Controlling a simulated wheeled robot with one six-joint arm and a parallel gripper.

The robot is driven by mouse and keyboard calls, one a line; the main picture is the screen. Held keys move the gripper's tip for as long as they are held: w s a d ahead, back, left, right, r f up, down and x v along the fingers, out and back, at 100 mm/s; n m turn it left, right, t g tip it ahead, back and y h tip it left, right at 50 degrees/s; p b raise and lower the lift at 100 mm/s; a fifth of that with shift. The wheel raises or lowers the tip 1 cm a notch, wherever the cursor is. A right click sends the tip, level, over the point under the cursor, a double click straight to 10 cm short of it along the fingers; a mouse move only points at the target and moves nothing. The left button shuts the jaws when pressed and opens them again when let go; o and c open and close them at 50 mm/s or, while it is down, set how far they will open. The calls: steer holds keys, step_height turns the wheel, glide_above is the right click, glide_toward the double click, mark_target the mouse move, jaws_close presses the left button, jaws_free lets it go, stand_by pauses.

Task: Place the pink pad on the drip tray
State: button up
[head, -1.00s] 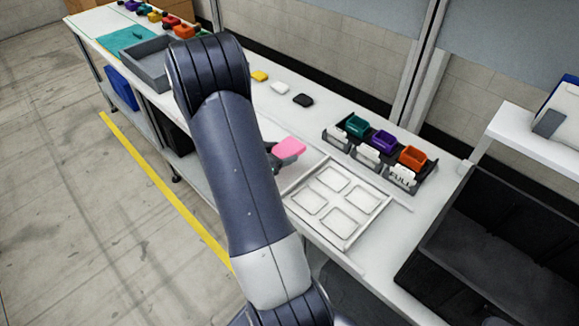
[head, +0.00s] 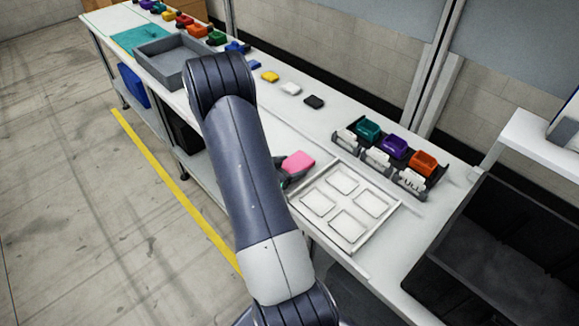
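The pink pad (head: 297,161) shows just beyond the upper left corner of a white tray (head: 298,217) with four outlined square places. My gripper (head: 291,174) is partly hidden behind my arm; its dark fingers show at the pad's left and underside, and it appears shut on the pad. The pad seems to be above the bench, but its height is hard to tell. The four squares look empty. A grey walled tray (head: 158,71) stands farther back on the bench. I cannot tell by looks which tray is the drip tray.
Yellow (head: 270,76), white (head: 291,88) and black (head: 314,101) pads lie along the bench's back. A dark rack (head: 434,183) with teal, purple and orange bins stands behind the white tray. A black crate (head: 490,250) is at right.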

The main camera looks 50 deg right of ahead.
steer(key=o, duration=0.4)
steer(key=shift+r, duration=0.15)
